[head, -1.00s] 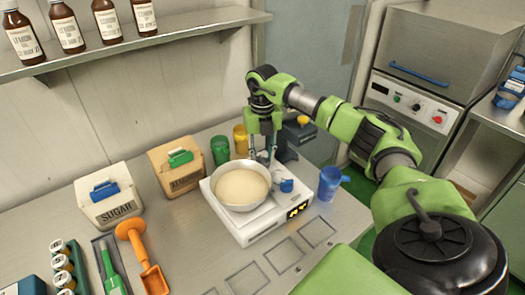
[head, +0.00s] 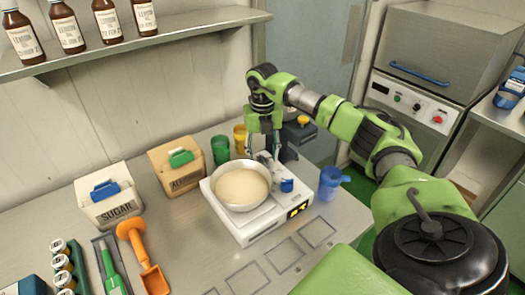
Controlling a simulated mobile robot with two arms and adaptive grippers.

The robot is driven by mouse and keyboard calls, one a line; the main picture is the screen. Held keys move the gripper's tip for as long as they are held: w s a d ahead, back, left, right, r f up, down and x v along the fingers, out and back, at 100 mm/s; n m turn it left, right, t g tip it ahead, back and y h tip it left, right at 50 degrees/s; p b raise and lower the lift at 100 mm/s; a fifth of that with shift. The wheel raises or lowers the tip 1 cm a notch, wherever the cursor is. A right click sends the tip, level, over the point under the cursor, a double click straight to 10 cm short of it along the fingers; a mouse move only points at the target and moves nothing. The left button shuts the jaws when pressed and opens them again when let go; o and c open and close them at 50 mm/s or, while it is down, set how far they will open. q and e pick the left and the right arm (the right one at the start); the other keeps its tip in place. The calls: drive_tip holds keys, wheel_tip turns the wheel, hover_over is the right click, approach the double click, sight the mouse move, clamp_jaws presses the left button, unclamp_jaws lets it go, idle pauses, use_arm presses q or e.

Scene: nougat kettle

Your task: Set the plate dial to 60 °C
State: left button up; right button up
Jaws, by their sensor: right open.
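The white hot plate (head: 250,227) stands on the bench and bears a bowl (head: 242,207) of pale contents. A blue dial (head: 287,185) sits at the right of the plate, beside the bowl. A display (head: 299,210) with yellow digits is on the plate's front; the digits are too small to read. My right gripper (head: 265,152) points down behind the bowl's right rim, close to the dial and apart from it as far as I can tell. It is open with nothing between its fingers. My left gripper is not in view.
A blue cup (head: 329,183) stands right of the plate. Green (head: 221,150) and yellow (head: 240,139) cups stand behind it. The almond box (head: 175,168), sugar box (head: 109,196) and orange scoop (head: 141,250) are on the left. Marked squares lie in front, clear of objects.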

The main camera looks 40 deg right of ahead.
sight(262, 158)
wheel_tip(262, 158, up, 12)
drive_tip(key=shift+f, duration=0.15)
idle(0.7)
